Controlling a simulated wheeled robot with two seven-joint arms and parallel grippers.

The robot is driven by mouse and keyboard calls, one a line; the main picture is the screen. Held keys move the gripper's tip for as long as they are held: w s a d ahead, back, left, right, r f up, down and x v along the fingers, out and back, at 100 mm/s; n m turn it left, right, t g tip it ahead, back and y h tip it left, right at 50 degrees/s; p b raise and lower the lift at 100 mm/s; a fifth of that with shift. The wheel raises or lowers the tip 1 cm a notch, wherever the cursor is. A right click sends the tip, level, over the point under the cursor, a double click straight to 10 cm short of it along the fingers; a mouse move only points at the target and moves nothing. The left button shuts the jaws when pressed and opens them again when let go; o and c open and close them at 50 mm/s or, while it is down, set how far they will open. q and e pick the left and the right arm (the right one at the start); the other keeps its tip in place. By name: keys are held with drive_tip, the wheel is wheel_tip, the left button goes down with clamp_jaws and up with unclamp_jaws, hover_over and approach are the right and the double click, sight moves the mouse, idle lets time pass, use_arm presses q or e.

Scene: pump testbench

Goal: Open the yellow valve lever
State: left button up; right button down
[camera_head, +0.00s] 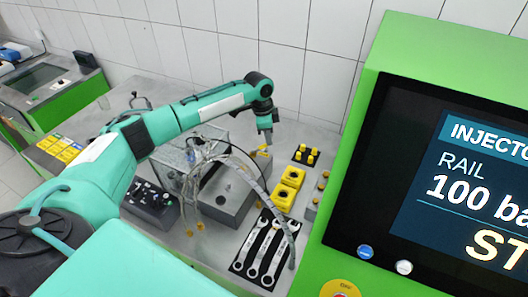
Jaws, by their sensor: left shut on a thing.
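My left arm comes in from the left and reaches over the bench. My left gripper (266,139) points down near the back wall, at the far side of the grey pump block. A small yellow lever (263,150) shows right at its fingertips, and the gripper is shut on it. The fingers are small in the picture and hide part of the lever, so its exact angle is hard to tell. My right gripper is out of view.
Yellow blocks (288,187) and a black tray with yellow pegs (306,155) stand right of the pump block (227,192). Wrenches (262,252) lie on a black mat. Clear hoses arch in front. A green cabinet with a screen (470,190) blocks the right side.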

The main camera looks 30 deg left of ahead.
use_arm(q)
drive_tip(key=shift+w+a, duration=0.3)
drive_tip(key=shift+a, duration=0.35)
drive_tip(key=shift+w+a, duration=0.15)
drive_tip(key=shift+a, duration=0.7)
drive_tip(key=o, duration=1.3)
